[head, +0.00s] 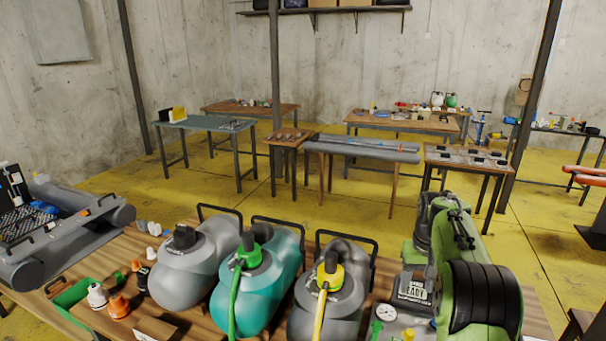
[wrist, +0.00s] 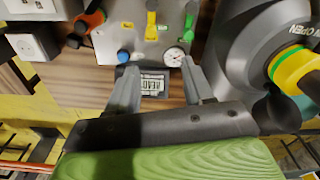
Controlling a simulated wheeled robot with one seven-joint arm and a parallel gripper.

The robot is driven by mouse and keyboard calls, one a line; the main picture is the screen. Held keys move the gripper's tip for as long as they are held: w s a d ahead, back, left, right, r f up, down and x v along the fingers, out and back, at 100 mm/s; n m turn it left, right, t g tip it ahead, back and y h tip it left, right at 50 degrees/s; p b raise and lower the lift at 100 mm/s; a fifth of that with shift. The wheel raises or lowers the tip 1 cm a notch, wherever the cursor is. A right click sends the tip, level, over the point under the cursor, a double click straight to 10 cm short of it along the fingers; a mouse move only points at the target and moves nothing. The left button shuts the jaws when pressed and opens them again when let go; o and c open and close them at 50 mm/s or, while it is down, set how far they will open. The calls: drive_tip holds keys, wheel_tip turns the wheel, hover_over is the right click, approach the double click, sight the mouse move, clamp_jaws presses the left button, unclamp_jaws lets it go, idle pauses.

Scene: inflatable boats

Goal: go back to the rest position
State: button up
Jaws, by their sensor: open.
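My gripper (wrist: 159,68) shows in the wrist view with its two grey fingers apart and nothing held between them. Beyond the fingers is a grey panel (wrist: 112,45) with a dial gauge (wrist: 173,57), a blue knob (wrist: 123,56) and coloured levers. A small dark plate reading READY (wrist: 153,84) lies between the fingers in the picture; I cannot tell any contact. In the head view my green arm reaches over the right of the workbench, and the gripper is hidden there. The plate (head: 418,287) and the gauge (head: 386,312) also show beside my arm.
Three rounded bodies, grey (head: 187,270), teal (head: 268,285) and dark grey (head: 333,300), stand left of my arm with raised black handles. Several tables stand beyond on the yellow floor (head: 340,215).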

drive_tip(key=s+a+r+n+t, duration=0.1)
drive_tip(key=s+a+r+t, duration=0.2)
drive_tip(key=s+a+r, duration=1.05)
drive_tip(key=s+a+f+t, duration=0.1)
drive_tip(key=s+a+f, duration=0.1)
drive_tip(key=s, duration=0.7)
drive_tip(key=s+a+f+n+t, duration=0.1)
drive_tip(key=s+f, duration=0.2)
drive_tip(key=s, duration=0.6)
drive_tip(key=shift+s+a+f, duration=0.3)
drive_tip(key=shift+a+f, duration=0.05)
drive_tip(key=shift+f, duration=0.05)
